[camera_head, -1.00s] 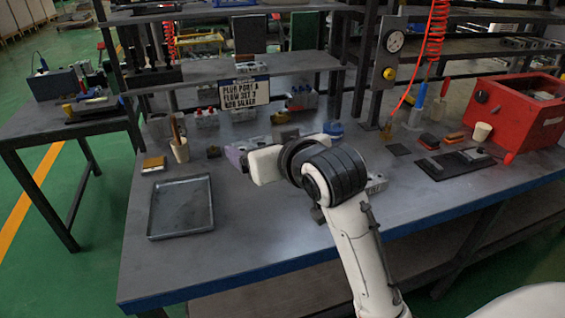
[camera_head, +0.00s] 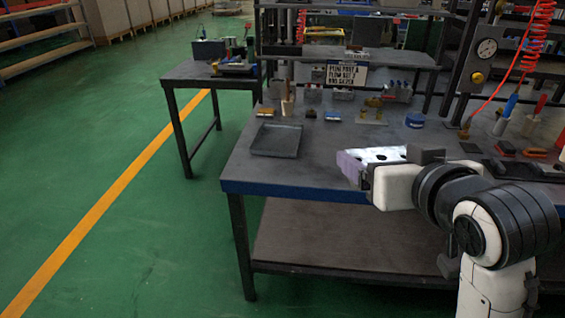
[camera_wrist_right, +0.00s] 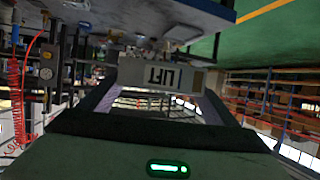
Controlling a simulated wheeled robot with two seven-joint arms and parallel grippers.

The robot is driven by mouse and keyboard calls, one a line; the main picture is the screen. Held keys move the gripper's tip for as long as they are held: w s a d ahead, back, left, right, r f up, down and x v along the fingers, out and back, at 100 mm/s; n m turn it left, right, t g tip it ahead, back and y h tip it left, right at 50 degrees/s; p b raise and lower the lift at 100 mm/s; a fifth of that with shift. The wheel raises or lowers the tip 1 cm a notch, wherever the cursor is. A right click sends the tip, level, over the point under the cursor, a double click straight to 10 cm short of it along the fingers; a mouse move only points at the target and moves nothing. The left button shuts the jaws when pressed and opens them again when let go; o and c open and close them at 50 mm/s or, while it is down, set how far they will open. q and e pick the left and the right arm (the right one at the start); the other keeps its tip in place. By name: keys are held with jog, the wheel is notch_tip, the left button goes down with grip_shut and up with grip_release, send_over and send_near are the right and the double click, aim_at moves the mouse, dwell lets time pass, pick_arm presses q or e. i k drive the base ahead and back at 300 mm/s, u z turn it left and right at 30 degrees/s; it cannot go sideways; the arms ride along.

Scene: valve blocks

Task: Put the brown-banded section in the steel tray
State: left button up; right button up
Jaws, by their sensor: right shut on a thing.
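My right gripper (camera_head: 356,167) is shut on a pale metal block with dark holes (camera_head: 376,154), held near the table's front edge. The steel tray (camera_head: 274,155) is a shallow, dark grey, empty tray on the left end of the table, to the left of the gripper. My left gripper is not in view.
The grey worktable (camera_head: 320,160) has clear room between tray and gripper. A sign (camera_head: 346,75) hangs on the shelf. A side table (camera_head: 205,80) stands left.

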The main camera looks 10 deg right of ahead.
aim_at(278, 139)
jog(key=u, duration=1.2)
jog(key=i, duration=1.1)
jog(key=z, duration=0.6)
jog(key=i, duration=0.75)
jog(key=z, duration=0.6)
